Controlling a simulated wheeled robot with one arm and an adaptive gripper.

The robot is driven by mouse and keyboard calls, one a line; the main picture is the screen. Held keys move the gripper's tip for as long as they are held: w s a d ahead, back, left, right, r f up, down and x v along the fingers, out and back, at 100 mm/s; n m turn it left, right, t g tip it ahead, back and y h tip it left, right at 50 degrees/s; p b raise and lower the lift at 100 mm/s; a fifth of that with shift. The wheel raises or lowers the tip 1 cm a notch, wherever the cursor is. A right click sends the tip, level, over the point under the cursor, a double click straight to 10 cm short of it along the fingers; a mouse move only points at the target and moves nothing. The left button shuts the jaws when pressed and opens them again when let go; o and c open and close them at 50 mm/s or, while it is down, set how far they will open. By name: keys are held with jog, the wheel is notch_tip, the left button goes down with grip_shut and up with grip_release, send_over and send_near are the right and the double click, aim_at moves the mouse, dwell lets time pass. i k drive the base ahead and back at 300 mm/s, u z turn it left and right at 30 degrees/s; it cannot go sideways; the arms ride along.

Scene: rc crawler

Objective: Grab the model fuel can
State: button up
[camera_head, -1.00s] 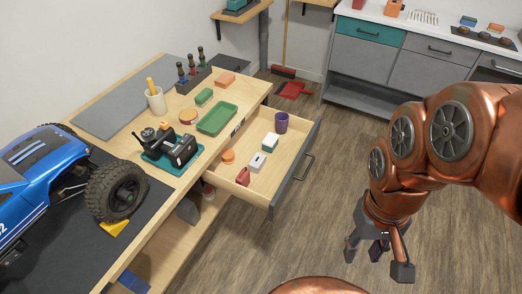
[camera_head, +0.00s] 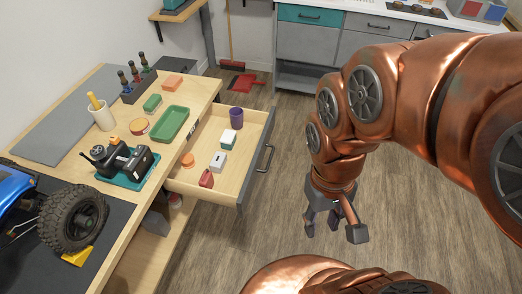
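The model fuel can (camera_head: 206,178) is small and red, and it stands in the near end of the open drawer (camera_head: 240,188), close to the front panel. My gripper (camera_head: 334,228) hangs over the floor to the right of the drawer, pointing down. Its fingers are spread apart with nothing between them. It is clear of the fuel can and the drawer.
The drawer also holds a white-grey box (camera_head: 218,161), a white and green block (camera_head: 228,139), a purple cup (camera_head: 236,113) and an orange disc (camera_head: 187,160). The workbench (camera_head: 190,92) carries a green tray (camera_head: 170,123) and a blue car (camera_head: 14,190). Open floor lies right of the drawer.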

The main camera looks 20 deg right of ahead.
aim_at(207, 181)
jog(key=u, duration=4.7)
jog(key=k, duration=2.7)
jog(key=z, duration=0.75)
